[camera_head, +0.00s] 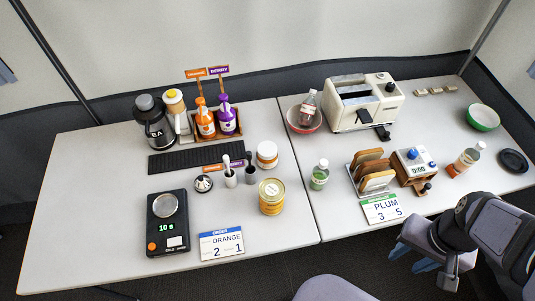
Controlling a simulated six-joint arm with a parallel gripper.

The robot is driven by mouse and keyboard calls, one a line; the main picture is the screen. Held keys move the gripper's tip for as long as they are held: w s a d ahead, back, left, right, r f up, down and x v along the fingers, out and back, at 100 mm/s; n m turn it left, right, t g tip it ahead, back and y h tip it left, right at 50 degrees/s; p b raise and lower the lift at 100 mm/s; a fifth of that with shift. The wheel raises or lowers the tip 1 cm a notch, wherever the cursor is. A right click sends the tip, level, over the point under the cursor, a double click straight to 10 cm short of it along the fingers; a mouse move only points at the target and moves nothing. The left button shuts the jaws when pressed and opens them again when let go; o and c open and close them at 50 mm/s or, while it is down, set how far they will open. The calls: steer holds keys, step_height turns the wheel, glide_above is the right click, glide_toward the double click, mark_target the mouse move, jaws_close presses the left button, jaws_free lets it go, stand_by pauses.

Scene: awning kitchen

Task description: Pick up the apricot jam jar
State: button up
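Two jars could be the apricot jam jar, and their labels are too small to read. One is an amber-yellow jar (271,199) with a gold lid, upright near the middle of the left table. The other is a squat white-lidded jar (267,156) with an orange band, just behind it. My gripper (412,258) is at the lower right, off the table's front edge, well to the right of both jars. Its two blue-tipped fingers look apart, with nothing seen between them.
Dark and white shakers (230,177) stand left of the jars, and a black scale (167,223) farther left. An order card (221,244) lies in front. A green-labelled bottle (320,175), toast rack (371,172) and timer block (414,167) stand to the right. A grey chair (333,289) is in front.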

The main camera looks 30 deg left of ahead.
steer(key=o, duration=0.9)
